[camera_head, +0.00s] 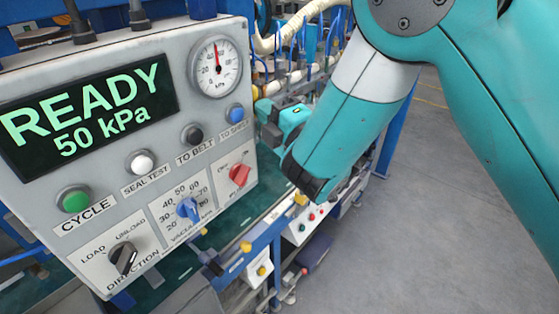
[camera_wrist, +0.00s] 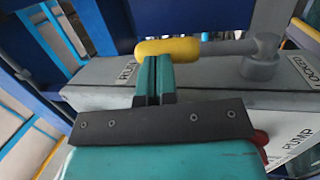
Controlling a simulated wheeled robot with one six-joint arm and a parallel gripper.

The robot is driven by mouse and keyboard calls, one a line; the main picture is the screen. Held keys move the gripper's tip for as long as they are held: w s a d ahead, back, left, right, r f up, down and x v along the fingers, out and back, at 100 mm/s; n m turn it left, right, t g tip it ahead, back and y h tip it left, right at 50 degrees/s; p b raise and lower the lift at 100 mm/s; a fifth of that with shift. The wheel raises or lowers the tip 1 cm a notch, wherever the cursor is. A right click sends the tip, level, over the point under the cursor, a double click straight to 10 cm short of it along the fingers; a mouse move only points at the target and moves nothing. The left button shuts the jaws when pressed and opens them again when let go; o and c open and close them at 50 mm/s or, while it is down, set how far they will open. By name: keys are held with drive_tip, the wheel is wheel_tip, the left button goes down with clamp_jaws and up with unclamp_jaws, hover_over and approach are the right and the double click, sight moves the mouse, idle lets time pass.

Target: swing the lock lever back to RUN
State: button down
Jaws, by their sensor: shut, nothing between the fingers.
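The lock lever in the wrist view has a yellow grip (camera_wrist: 168,48) and a grey arm (camera_wrist: 228,48) leading to a grey pivot (camera_wrist: 262,60) at the right. It points left, toward the side of the RUN label (camera_wrist: 126,72); the LOCKED label (camera_wrist: 299,72) is on the right. My gripper (camera_wrist: 154,70) has its teal fingers together and empty. The fingertips are right at the lower side of the yellow grip; I cannot tell whether they touch it. In the head view my gripper (camera_head: 268,122) is just right of the control panel, and I cannot make out the lever.
The control panel (camera_head: 110,175) fills the left of the head view; its display (camera_head: 88,115) reads READY 50 kPa. A red knob (camera_head: 239,174) sits near my gripper. Pipes and blue frames stand behind. Grey floor (camera_head: 440,240) lies open at the right.

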drive_tip(key=shift+w+a+r+p, duration=0.3)
drive_tip(key=shift+w+a+r, duration=0.1)
drive_tip(key=shift+a, duration=0.1)
drive_tip(key=shift+r, duration=0.1)
idle(0.3)
